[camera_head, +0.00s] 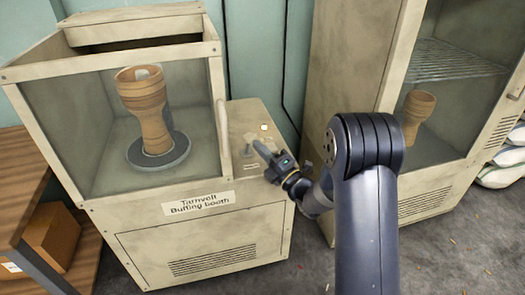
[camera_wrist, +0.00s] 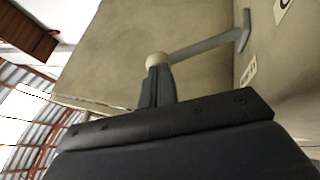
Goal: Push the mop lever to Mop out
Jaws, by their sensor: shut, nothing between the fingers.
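The mop lever shows in the wrist view as a grey rod (camera_wrist: 205,47) with a pale ball knob (camera_wrist: 157,59), standing out from the booth's beige panel. My gripper (camera_wrist: 159,75) is shut and empty, its fingertips right at the knob; I cannot tell whether they touch it. In the head view my gripper (camera_head: 259,147) is over the panel at the right side of the Tarnvelt buffing booth (camera_head: 140,245). The lever is small and partly hidden there. Small labels (camera_wrist: 249,74) sit beside the lever's base, too oblique to read.
A wooden goblet drum (camera_head: 143,100) stands on a round grey turntable (camera_head: 158,160) behind the booth's window. A beige cabinet (camera_head: 345,70) to the right holds another drum (camera_head: 416,115). A wooden shelf with a cardboard box (camera_head: 50,235) stands at left. White sacks (camera_head: 505,160) lie far right.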

